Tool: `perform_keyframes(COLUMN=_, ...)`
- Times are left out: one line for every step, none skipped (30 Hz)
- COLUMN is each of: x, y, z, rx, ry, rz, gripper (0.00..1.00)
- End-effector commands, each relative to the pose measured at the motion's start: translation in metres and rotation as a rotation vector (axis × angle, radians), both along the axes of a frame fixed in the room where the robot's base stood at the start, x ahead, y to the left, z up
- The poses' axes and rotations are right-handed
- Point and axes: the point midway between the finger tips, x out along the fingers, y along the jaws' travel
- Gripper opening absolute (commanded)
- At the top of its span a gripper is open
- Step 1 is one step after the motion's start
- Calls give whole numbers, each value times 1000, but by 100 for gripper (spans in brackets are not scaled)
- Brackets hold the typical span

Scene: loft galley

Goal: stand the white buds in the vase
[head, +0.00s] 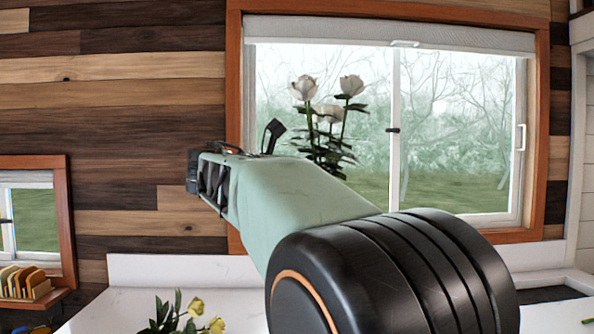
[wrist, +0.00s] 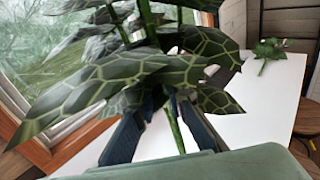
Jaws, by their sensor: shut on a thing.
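The white buds (head: 328,112) stand upright above my arm in the head view, with dark green leaves below the blooms. In the wrist view their broad, pale-veined leaves (wrist: 140,78) fill the upper middle, and the blooms are out of frame. My gripper (wrist: 166,112) is shut on the stems, with a green stem running down between its two dark fingers. In the head view my arm hides the fingers and the lower stems. I cannot make out the vase in either view.
Yellow flowers (head: 190,314) show low in the head view by the white counter (head: 90,318). A leafy sprig (wrist: 270,50) lies on the white surface in the wrist view. A window (head: 450,140) is behind the buds. A rack (head: 24,284) is at lower left.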

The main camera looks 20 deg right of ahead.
Motion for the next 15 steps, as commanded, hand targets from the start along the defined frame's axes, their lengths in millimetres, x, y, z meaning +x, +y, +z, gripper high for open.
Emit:
perform_keyframes(x=0, y=0, z=-7, rx=-1, ry=0, rz=0, gripper=0)
perform_keyframes(x=0, y=0, z=-9, rx=-1, ry=0, rz=0, gripper=0)
perform_keyframes(x=0, y=0, z=-11, rx=-1, ry=0, rz=0, gripper=0)
perform_keyframes(x=0, y=0, z=-13, rx=-1, ry=0, rz=0, gripper=0)
perform_keyframes(x=0, y=0, z=-15, rx=0, ry=-1, rz=0, gripper=0)
perform_keyframes(x=0, y=0, z=-18, rx=0, ry=-1, rz=0, gripper=0)
perform_keyframes(x=0, y=0, z=-20, rx=0, ry=-1, rz=0, gripper=0)
perform_keyframes(x=0, y=0, z=-22, rx=0, ry=-1, rz=0, gripper=0)
perform_keyframes(x=0, y=0, z=-25, rx=0, ry=-1, rz=0, gripper=0)
perform_keyframes(x=0, y=0, z=-27, rx=-1, ry=0, rz=0, gripper=0)
perform_keyframes(x=0, y=0, z=-29, rx=-1, ry=0, rz=0, gripper=0)
perform_keyframes(x=0, y=0, z=-32, rx=-1, ry=0, rz=0, gripper=0)
perform_keyframes(x=0, y=0, z=-34, rx=-1, ry=0, rz=0, gripper=0)
perform_keyframes(x=0, y=0, z=-36, rx=-2, ry=-1, rz=0, gripper=0)
perform_keyframes(x=0, y=0, z=-39, rx=-2, ry=-1, rz=0, gripper=0)
